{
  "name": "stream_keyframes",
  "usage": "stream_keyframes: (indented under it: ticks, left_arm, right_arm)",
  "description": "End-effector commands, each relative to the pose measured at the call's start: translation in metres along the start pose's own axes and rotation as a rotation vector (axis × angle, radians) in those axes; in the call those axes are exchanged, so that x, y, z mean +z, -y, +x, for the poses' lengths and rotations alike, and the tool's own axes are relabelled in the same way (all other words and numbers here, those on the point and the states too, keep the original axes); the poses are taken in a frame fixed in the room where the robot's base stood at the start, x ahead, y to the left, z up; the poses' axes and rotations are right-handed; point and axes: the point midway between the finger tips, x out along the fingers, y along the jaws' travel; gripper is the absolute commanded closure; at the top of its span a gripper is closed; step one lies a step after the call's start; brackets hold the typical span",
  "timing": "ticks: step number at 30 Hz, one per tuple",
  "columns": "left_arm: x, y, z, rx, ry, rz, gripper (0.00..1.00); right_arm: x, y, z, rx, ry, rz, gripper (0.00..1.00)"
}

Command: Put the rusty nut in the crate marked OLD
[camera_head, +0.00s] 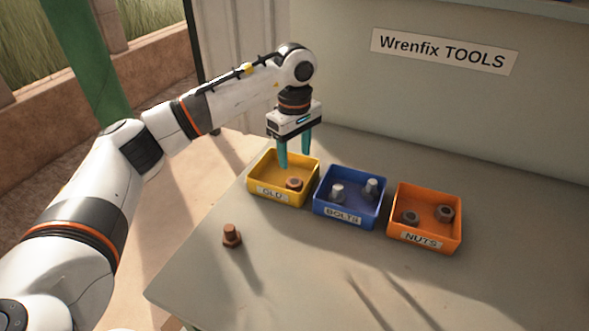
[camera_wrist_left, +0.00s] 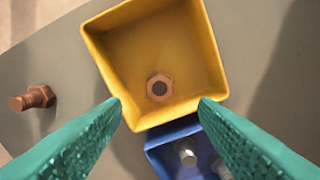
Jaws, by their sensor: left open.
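The rusty nut (camera_head: 294,184) lies inside the yellow crate marked OLD (camera_head: 268,194), on its floor near the front right side. In the left wrist view the nut (camera_wrist_left: 159,87) lies flat in the same crate (camera_wrist_left: 109,71), with nothing touching it but the crate. My left gripper (camera_head: 295,161) is open and empty above the crate, its teal fingers pointing down. In the left wrist view its fingers (camera_wrist_left: 160,112) are wide apart on either side of the crate's near edge. My right gripper is in neither view.
A rusty bolt (camera_head: 232,236) stands on the table (camera_head: 300,285), left of and in front of the crates; it shows in the wrist view too (camera_wrist_left: 32,98). A blue BOLTS crate (camera_head: 341,216) and an orange NUTS crate (camera_head: 423,239) stand to the right, each holding grey parts.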

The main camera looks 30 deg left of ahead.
Motion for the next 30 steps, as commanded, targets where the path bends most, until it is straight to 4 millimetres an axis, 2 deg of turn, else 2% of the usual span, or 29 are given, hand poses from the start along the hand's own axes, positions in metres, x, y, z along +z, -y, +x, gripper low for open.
stream_keyframes:
  ticks: [3, 7, 12, 25, 28, 30]
  left_arm:
    - [0.0, 0.001, -0.022, -0.002, 0.0, 0.0, 0.46]
    - [0.0, 0.0, -0.036, -0.001, 0.001, 0.0, 0.46]
    - [0.0, 0.0, -0.042, 0.002, 0.0, 0.0, 0.46]
    - [0.0, 0.0, -0.042, 0.001, 0.0, 0.0, 0.46]
    - [0.0, 0.0, -0.05, 0.001, 0.0, 0.0, 0.46]
    - [0.0, 0.0, -0.063, 0.0, 0.0, 0.0, 0.46]
  right_arm:
    - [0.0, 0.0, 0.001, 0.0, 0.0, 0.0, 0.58]
    - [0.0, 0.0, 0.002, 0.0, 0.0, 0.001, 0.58]
    - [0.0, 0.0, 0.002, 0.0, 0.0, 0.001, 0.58]
    - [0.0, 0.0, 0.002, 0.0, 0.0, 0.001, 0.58]
    - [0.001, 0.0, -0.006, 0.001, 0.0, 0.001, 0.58]
    - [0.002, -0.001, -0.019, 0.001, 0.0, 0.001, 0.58]
